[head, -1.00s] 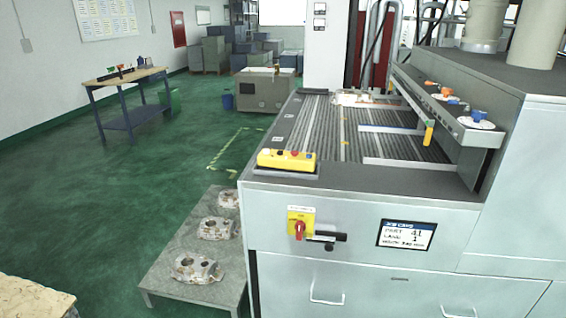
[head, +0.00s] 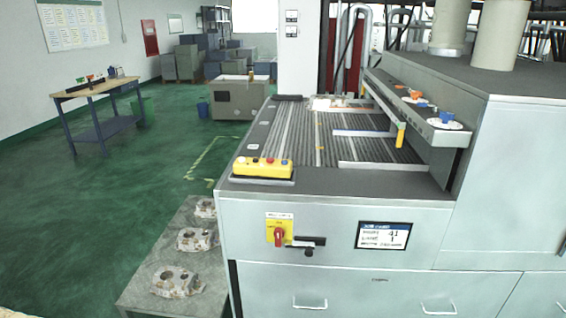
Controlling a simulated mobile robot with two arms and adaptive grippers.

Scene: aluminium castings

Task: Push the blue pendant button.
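The yellow pendant (head: 262,170) lies on a dark pad at the near left corner of the grey machine's top (head: 330,183). A row of small coloured buttons shows along its upper face. A blue button (head: 285,162) seems to sit at its right end, and a red one (head: 269,161) beside it; they are very small here. Neither of my grippers is in the head view, and nothing touches the pendant.
Green floor (head: 80,220) is open further left. A workbench (head: 98,92) stands at the back left.

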